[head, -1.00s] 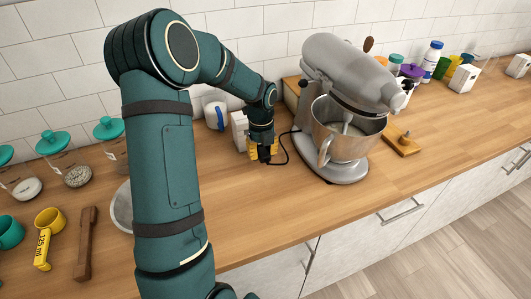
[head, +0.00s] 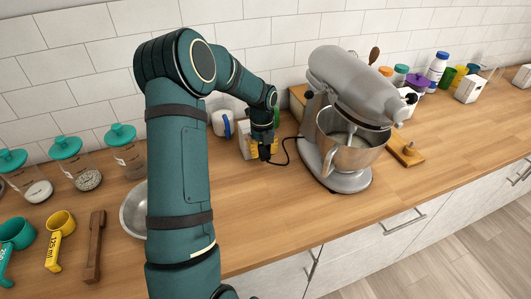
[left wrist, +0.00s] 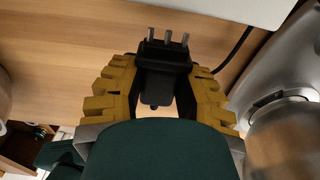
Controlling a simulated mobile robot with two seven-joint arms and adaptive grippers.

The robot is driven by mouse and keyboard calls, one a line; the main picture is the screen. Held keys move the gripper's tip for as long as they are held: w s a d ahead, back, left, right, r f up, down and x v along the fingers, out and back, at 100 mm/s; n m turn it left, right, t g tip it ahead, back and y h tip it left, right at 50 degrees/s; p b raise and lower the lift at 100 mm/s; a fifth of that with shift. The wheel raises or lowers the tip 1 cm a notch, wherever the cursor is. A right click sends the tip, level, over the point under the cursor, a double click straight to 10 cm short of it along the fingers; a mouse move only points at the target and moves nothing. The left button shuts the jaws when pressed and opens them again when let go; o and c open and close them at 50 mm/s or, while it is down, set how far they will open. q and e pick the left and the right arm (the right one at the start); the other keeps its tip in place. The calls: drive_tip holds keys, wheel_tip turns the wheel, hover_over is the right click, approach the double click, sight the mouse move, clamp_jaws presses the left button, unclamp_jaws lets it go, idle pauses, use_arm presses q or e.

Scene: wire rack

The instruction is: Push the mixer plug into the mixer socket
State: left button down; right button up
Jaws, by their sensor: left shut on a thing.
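My left gripper (head: 262,148) is shut on the black mixer plug (left wrist: 162,58), left of the mixer on the counter. In the left wrist view the plug sits between the yellow fingers of the left gripper (left wrist: 155,92), with three metal prongs pointing away from my palm. The prongs are bare. The stand mixer (head: 350,85) is grey with a steel bowl, and a black cord runs from it to the plug. A white block (head: 244,138), perhaps the socket, stands just behind the gripper. A white edge (left wrist: 225,8) shows beyond the prongs. No socket holes are visible. My right gripper is out of view.
A white mug with a blue handle (head: 223,123) stands left of the block. A steel bowl (head: 133,212), teal-lidded jars (head: 67,150) and measuring cups (head: 60,225) are at the left. The counter (head: 275,215) in front of the gripper is clear.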

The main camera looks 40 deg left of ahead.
use_arm(q)
drive_tip(key=shift+w+a, duration=0.25)
drive_tip(key=shift+a, duration=0.25)
drive_tip(key=shift+p, duration=0.55)
idle(1.4)
drive_tip(key=shift+w+a+p, duration=0.25)
drive_tip(key=shift+w+a, duration=0.1)
drive_tip(key=shift+a, duration=0.3)
drive_tip(key=shift+w+a+p, duration=0.25)
drive_tip(key=shift+w+a, duration=0.05)
drive_tip(key=shift+a, duration=0.35)
idle(0.3)
drive_tip(key=c, duration=1)
unclamp_jaws()
drive_tip(key=o, duration=0.4)
drive_tip(key=shift+c, duration=0.2)
drive_tip(key=shift+r, duration=0.1)
wheel_tip(320, 180, up, 12)
drive_tip(key=shift+a, duration=0.25)
drive_tip(key=shift+w, duration=0.1)
